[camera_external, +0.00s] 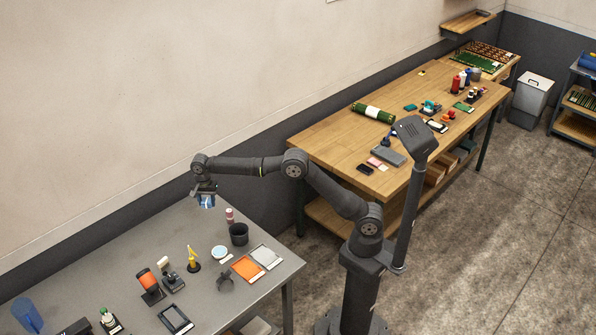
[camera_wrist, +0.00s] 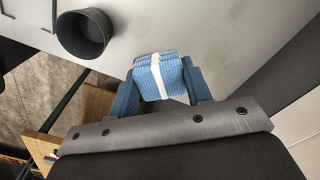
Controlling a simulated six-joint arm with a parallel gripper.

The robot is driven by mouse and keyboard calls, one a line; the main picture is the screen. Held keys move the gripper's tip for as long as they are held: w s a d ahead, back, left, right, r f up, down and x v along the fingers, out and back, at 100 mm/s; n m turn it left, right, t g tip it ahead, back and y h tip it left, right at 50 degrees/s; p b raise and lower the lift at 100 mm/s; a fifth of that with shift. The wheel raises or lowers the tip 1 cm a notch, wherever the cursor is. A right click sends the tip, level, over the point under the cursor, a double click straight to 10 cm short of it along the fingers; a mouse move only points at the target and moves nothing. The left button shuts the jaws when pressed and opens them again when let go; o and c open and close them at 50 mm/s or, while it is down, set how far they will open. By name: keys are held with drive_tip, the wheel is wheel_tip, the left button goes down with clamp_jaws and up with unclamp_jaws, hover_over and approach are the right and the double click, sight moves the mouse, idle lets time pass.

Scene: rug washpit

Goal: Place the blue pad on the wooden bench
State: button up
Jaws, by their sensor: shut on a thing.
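The blue pad (camera_wrist: 157,79) is a light-blue textured block with a white band around it. My gripper (camera_wrist: 160,88) is shut on it, with a blue finger on each side. In the external view the pad (camera_external: 207,201) hangs below my gripper (camera_external: 204,194) over the far part of the grey table. The wooden bench (camera_external: 335,139) stands to the right along the wall, with its near left part bare. A corner of the bench (camera_wrist: 40,142) shows at the lower left in the wrist view.
A black cup (camera_external: 239,234) stands near the pad on the grey table (camera_external: 262,298); it also shows in the wrist view (camera_wrist: 82,34). The bench holds a green roll (camera_external: 373,112), a grey box (camera_external: 389,156) and several small items. The wall runs close behind both.

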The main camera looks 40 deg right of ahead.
drive_tip(key=s+a+f+m, duration=0.1)
drive_tip(key=s+a+m, duration=0.1)
drive_tip(key=s+a, duration=0.55)
drive_tip(key=s+a+m, duration=0.2)
drive_tip(key=s+a, duration=0.3)
drive_tip(key=a, duration=0.6)
drive_tip(key=m, duration=0.3)
hover_over(196, 301)
wheel_tip(196, 301, down, 6)
drive_tip(key=shift+s+f, duration=0.15)
drive_tip(key=shift+f, duration=0.05)
wheel_tip(196, 301, down, 10)
drive_tip(key=shift+r, duration=0.2)
drive_tip(key=shift+f, duration=0.25)
drive_tip(key=o, duration=1)
drive_tip(key=shift+c, duration=0.2)
